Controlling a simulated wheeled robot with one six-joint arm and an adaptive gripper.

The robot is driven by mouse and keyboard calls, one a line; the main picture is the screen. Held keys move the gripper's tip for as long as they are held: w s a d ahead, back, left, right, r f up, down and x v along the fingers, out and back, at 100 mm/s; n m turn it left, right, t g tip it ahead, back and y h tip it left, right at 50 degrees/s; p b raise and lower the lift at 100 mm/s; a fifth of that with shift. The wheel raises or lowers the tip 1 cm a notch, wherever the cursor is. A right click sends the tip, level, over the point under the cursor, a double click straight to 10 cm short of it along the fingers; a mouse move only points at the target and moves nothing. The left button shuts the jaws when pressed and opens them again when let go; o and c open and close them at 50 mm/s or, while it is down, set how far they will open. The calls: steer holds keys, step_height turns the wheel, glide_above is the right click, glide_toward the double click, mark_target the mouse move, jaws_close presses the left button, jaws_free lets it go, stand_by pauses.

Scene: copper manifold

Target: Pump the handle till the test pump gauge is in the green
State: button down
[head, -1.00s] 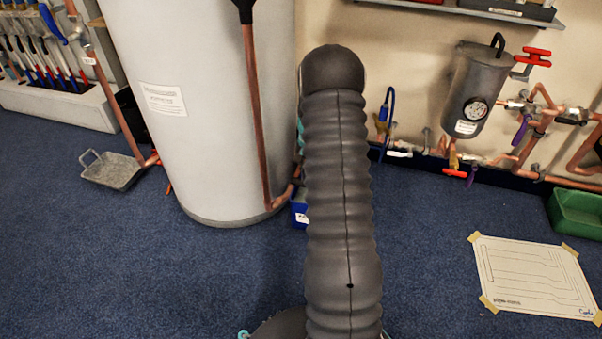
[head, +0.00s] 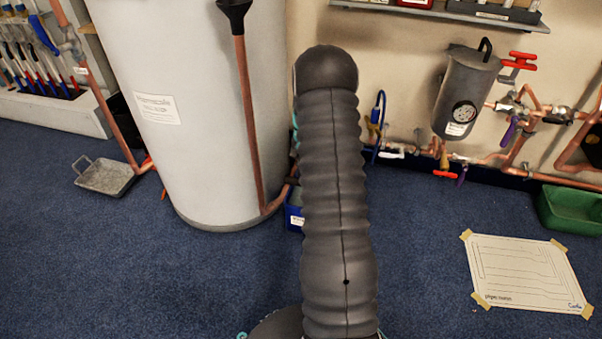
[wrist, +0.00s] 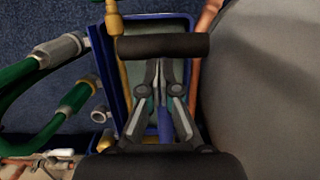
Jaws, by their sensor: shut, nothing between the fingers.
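In the wrist view, my gripper (wrist: 161,76) is shut and empty, with its fingertips close to a black cylindrical bar (wrist: 160,46), which looks like the pump handle's grip. I cannot tell whether they touch. Below is the blue tank (wrist: 128,50) of the test pump, with a blue bar (wrist: 165,124) showing between the finger links. In the head view, only a corner of the blue tank (head: 292,217) shows beside my arm, which hides the rest. The pump's gauge cannot be made out in either view.
A large grey cylinder (head: 165,165) stands close left of the pump. Copper pipework with red valve handles and a grey vessel (head: 467,88) with a dial line the wall at right. Green hoses (wrist: 45,110) lie left in the wrist view. Blue carpet in front is mostly clear.

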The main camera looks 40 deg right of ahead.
step_height(320, 180, up, 10)
steer(key=s+a, duration=0.1)
steer(key=a, duration=0.1)
steer(key=shift+s+a+r+p, duration=0.15)
steer(key=shift+s+a+p, duration=0.15)
steer(key=shift+s, duration=0.1)
stand_by(0.4)
